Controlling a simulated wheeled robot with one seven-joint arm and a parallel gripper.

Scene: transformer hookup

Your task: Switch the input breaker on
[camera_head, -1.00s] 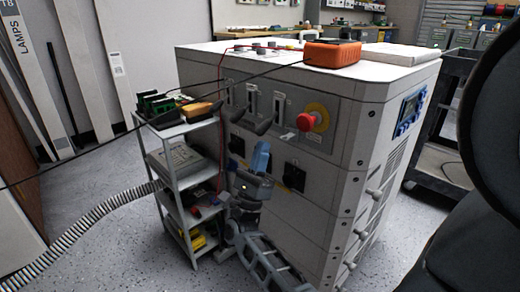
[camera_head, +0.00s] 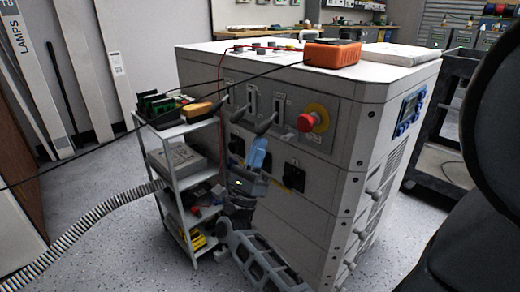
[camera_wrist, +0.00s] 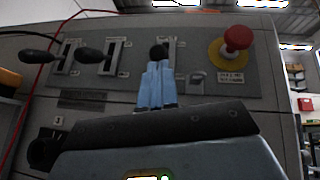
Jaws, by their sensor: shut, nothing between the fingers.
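The grey cabinet (camera_head: 345,130) has several lever breakers on its front panel; I cannot read which is the input breaker. The right lever (camera_head: 265,126) has a black knob, seen end-on in the wrist view (camera_wrist: 158,52). The middle lever (camera_wrist: 90,55) and left lever (camera_wrist: 40,57) show black handles pointing out to the left in the wrist view. My gripper (camera_head: 264,142) is shut and empty, its blue fingers together. It is just below the right lever's knob. In the wrist view its fingertips (camera_wrist: 157,66) overlap the lower edge of the knob; I cannot tell whether they touch.
A red emergency stop button (camera_head: 306,122) on a yellow ring is right of the levers. A shelf rack (camera_head: 183,182) with meters stands close left of my arm. An orange device (camera_head: 332,53) lies on top.

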